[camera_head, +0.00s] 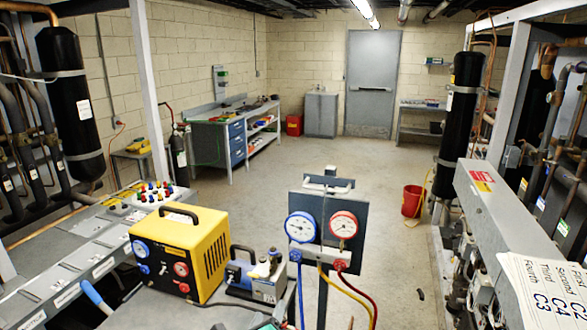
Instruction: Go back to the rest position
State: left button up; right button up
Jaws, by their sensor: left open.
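I cannot clearly make out my left gripper or place its fingertips in this head view. Nothing that I can see is held by it. My right gripper does not show. A yellow and black machine (180,250) with gauges and a top handle stands on the grey cart top (150,308) at the lower left. A small grey-blue pump unit (256,277) stands close to its right. A gauge manifold with a blue gauge (301,227) and a red gauge (343,225) is on a dark upright panel (322,262), with blue, yellow and red hoses below.
Compressor racks stand at both sides, with a white label sheet (545,290) on the right one. A blue handle (95,297) lies at lower left. A red bucket (411,201) stands on the floor. The middle floor (270,190) toward the grey door (372,85) is clear.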

pick_arm(q)
jog(key=s+a+f+n+g+y, duration=0.1)
jog(key=s+a+f+n+g, duration=0.4)
jog(key=s+n, duration=0.55)
jog(key=s+a+f+n+g+y, duration=0.1)
jog(key=s+a+f+n+g, duration=0.15)
jog(key=s+a+n, duration=0.75)
jog(key=s+a+f+n+g+y, duration=0.15)
jog(key=s+f+n+g, duration=0.45)
jog(key=s, duration=0.9)
notch_tip(320, 180, down, 31)
jog(key=n+b, duration=0.1)
jog(key=b, duration=0.1)
jog(key=s+a+f+g+b, duration=0.1)
jog(key=s+f, duration=0.9)
jog(key=s+a+f+b, duration=0.1)
jog(key=s+a+f, duration=0.1)
jog(key=s+f, duration=0.7)
notch_tip(320, 180, down, 3)
jog(key=shift+s+a+r+g+h, duration=0.2)
jog(key=shift+s+a+g+h, duration=0.05)
jog(key=shift+s+g+h, duration=0.1)
